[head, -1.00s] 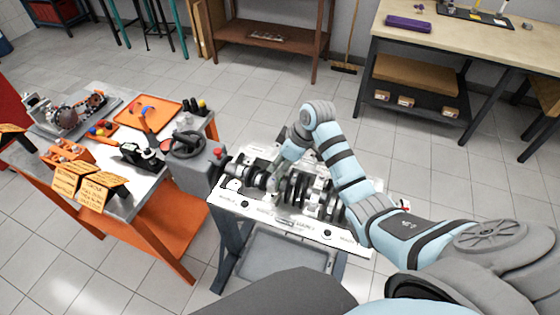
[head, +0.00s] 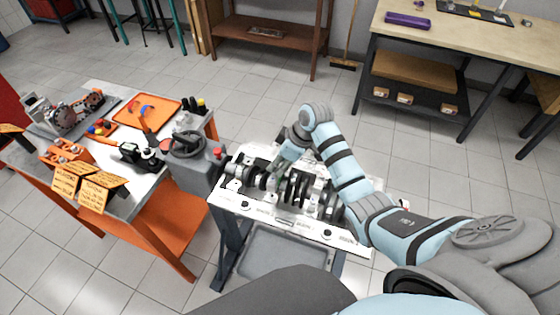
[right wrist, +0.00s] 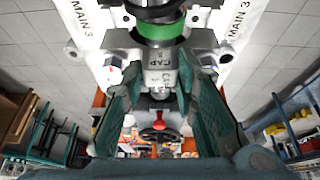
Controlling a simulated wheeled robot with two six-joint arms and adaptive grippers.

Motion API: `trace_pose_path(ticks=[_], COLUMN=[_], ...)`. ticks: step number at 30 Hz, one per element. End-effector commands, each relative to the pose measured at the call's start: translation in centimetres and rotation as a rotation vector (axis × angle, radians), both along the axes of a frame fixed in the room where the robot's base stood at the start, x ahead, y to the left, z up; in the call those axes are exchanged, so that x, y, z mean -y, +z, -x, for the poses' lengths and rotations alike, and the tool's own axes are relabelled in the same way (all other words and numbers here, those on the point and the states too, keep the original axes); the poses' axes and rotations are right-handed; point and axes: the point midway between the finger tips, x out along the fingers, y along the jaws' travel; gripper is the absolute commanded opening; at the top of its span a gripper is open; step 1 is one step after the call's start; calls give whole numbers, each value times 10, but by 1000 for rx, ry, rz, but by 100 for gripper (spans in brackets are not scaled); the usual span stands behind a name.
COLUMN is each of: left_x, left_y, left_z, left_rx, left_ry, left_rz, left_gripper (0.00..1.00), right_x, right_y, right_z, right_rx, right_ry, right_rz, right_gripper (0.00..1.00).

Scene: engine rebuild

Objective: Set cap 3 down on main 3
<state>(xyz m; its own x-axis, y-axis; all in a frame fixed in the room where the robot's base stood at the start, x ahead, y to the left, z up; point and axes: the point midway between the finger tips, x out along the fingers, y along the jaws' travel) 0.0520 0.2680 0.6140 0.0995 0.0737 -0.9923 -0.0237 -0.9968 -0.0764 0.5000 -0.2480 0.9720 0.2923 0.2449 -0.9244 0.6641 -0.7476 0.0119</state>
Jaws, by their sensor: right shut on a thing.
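Cap 3 (right wrist: 160,72) is a small grey metal block with "CAP" lettering; its number is too small to read clearly. My right gripper (right wrist: 161,88) is shut on it, with a teal finger on either side. In the head view my right gripper (head: 276,168) is over the engine stand, partly hidden by its own wrist. Main 3 is marked by "MAIN 3" labels (right wrist: 240,18) on both sides in the right wrist view. A green band (right wrist: 160,52) on the shaft lies just beyond the cap; whether they touch is unclear. My left gripper is out of view.
The dark crankshaft (head: 298,188) lies along the white-topped stand (head: 262,212). An orange cart (head: 165,235) with tools, an orange tray (head: 150,108) and yellow signs (head: 90,188) stands to the left. A wooden bench (head: 470,40) is at the back right.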

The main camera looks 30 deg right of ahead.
Motion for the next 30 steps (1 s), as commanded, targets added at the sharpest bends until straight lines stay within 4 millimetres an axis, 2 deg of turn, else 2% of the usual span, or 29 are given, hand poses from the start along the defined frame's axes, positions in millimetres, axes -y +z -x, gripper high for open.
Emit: trace_pose_path(ticks=[15,30], left_x=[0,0], left_y=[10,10], left_z=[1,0], left_rx=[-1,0], left_ry=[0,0], left_rz=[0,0], left_gripper=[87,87], right_x=[0,0], right_y=[2,1], right_z=[0,0], right_rx=[1,1], right_ry=[1,1], right_rz=[0,0], right_gripper=[0,0])
